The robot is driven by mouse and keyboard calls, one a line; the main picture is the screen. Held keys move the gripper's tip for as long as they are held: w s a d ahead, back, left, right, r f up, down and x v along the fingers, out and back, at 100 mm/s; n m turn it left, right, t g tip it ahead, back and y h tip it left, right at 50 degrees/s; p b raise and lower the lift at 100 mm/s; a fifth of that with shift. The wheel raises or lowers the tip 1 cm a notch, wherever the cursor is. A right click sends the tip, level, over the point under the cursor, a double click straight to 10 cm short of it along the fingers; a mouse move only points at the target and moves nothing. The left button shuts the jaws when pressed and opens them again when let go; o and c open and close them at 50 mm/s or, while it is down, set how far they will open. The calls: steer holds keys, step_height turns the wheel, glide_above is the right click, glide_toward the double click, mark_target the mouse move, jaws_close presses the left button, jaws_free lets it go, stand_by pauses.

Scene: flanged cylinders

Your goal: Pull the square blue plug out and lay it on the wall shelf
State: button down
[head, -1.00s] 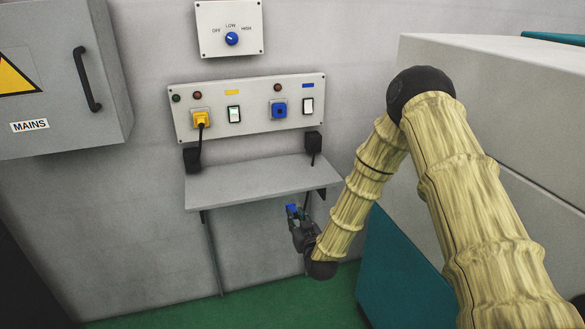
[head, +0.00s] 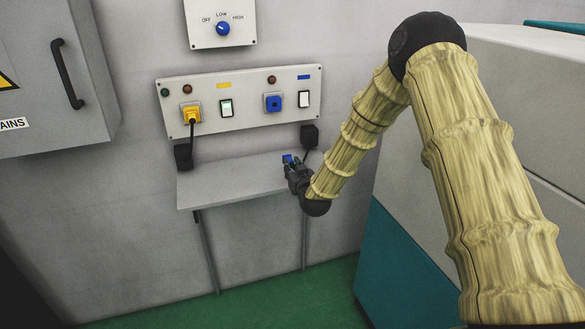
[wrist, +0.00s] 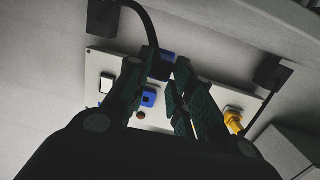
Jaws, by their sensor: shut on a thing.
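The square blue plug (head: 287,158) is held at the tip of my gripper (head: 291,165), near the right end of the wall shelf (head: 235,182). In the wrist view the blue plug (wrist: 166,57) shows between the fingertips of my gripper (wrist: 160,75), with its black cable running up to a black box. The plug is clear of the blue socket (head: 273,102), which is empty on the wall panel. The head view does not show clearly whether the plug touches the shelf.
A yellow plug (head: 190,113) sits in the left socket, its cable running down to a black box (head: 184,157). Another black box (head: 309,136) is above the shelf's right end. The shelf's left and middle are bare. A grey and teal cabinet (head: 410,240) stands at right.

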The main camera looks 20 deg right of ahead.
steer(key=shift+f, duration=0.1)
steer(key=shift+f+b, duration=1.75)
steer(key=shift+f, duration=0.65)
steer(key=shift+s, duration=0.1)
steer(key=c, duration=1.2)
jaws_free()
steer(key=shift+o, duration=0.2)
steer(key=s+r+p, duration=0.3)
steer(key=s+r, duration=0.2)
steer(key=s, duration=0.2)
steer(key=shift+d, duration=0.15)
